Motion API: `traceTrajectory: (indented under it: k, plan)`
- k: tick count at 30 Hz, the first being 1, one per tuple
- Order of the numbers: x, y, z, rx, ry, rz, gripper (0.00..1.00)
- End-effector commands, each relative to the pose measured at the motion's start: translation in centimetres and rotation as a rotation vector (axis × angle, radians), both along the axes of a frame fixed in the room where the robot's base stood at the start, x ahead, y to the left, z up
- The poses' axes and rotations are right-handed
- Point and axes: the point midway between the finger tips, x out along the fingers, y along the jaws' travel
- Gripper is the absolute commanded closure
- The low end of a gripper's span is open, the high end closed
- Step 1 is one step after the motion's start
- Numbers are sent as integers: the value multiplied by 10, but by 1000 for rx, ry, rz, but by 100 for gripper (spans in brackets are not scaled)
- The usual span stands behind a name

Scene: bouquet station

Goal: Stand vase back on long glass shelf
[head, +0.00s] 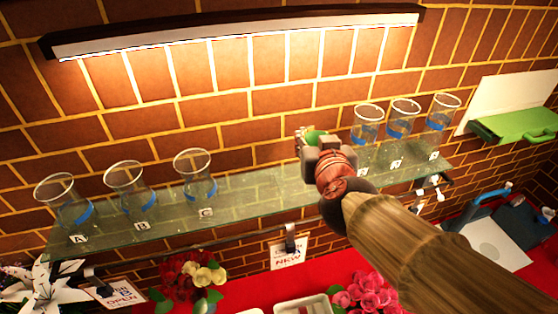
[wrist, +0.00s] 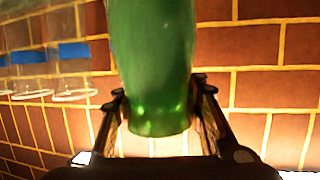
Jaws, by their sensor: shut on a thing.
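A green vase (wrist: 155,60) fills the middle of the wrist view, between the two fingers of my gripper (wrist: 160,115), which is shut on it. In the head view only a small green part of the vase (head: 315,137) shows past my gripper (head: 308,146); my arm hides the rest. The gripper is in front of the brick wall, over the gap in the middle of the long glass shelf (head: 255,203). Whether the vase touches the shelf is hidden, and its tilt is hard to tell.
Clear vases with blue bands stand on the shelf: three on the left (head: 128,190), tagged A, B, C, and three on the right (head: 400,120). Flowers (head: 190,275) and a white tray (head: 305,305) are below on the red counter. A green box (head: 515,124) is at right.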

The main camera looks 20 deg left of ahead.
Motion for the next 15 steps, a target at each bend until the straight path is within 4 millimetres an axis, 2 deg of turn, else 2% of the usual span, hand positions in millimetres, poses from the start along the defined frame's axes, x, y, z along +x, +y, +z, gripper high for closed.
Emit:
traceTrajectory:
  k: [1, 5, 6, 12, 15]
  plan:
    - [2, 13, -6, -1, 0, 4, 100]
    - [7, 40, -17, -2, -1, 4, 100]
    - [8, 45, -27, -2, 0, 3, 100]
    - [13, 68, -55, -1, 0, 1, 100]
    - [15, 74, -61, 0, -3, -1, 100]
